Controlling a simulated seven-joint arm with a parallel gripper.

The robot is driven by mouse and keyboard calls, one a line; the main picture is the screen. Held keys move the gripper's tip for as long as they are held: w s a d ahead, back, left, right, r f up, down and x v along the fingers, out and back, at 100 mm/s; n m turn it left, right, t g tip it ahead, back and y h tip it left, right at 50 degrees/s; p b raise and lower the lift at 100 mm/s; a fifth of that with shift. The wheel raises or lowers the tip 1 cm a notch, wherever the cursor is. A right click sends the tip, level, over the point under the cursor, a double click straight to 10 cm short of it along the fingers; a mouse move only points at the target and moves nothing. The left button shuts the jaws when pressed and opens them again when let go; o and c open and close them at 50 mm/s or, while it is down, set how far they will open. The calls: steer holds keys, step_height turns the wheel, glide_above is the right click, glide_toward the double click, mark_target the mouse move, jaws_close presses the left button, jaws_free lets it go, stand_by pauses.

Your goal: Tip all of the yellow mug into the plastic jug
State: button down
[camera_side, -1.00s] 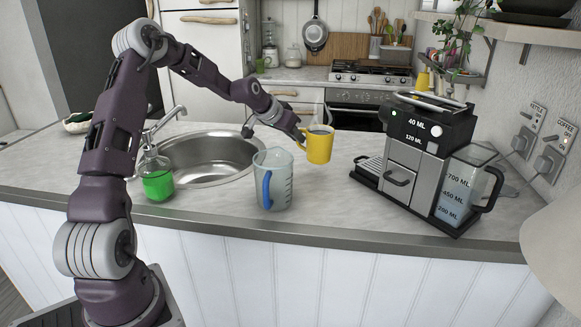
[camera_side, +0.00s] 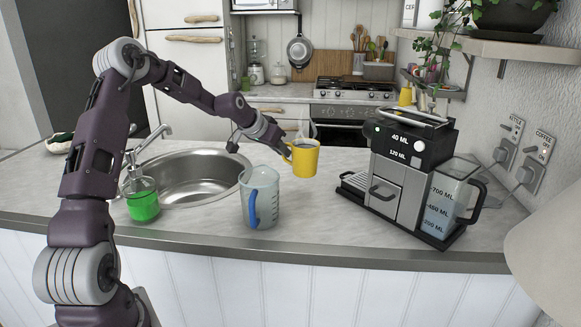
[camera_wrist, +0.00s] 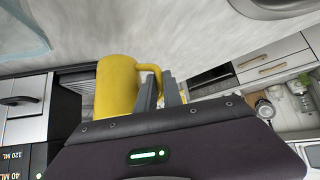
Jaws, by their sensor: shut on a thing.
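The yellow mug (camera_side: 305,160) is upright in the side view, held above the counter, with dark liquid near its rim and faint steam over it. My gripper (camera_side: 285,151) is shut on the mug's handle, at the mug's left side. In the wrist view the yellow mug (camera_wrist: 117,88) shows with its handle between the fingers of my gripper (camera_wrist: 160,92). The clear plastic jug (camera_side: 265,200), with a blue handle, stands upright on the counter, in front and to the left of the mug. A pale edge at the wrist view's top left may be the jug.
A coffee machine (camera_side: 398,165) with a measuring tank (camera_side: 442,205) stands to the right of the mug. A sink (camera_side: 190,180) and a green soap bottle (camera_side: 142,200) are left of the jug. The counter (camera_side: 325,215) right of the jug is clear.

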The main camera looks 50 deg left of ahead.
step_height(320, 180, up, 11)
steer(key=s+a+m+g+h, duration=0.1)
steer(key=s+a+m+h, duration=0.75)
steer(key=s, duration=0.65)
step_height(320, 180, down, 10)
steer(key=a+y, duration=0.1)
steer(key=shift+w+a+f+y, duration=0.15)
steer(key=shift+w+a+y, duration=0.1)
steer(key=shift+y, duration=0.1)
steer(key=shift+m, duration=0.45)
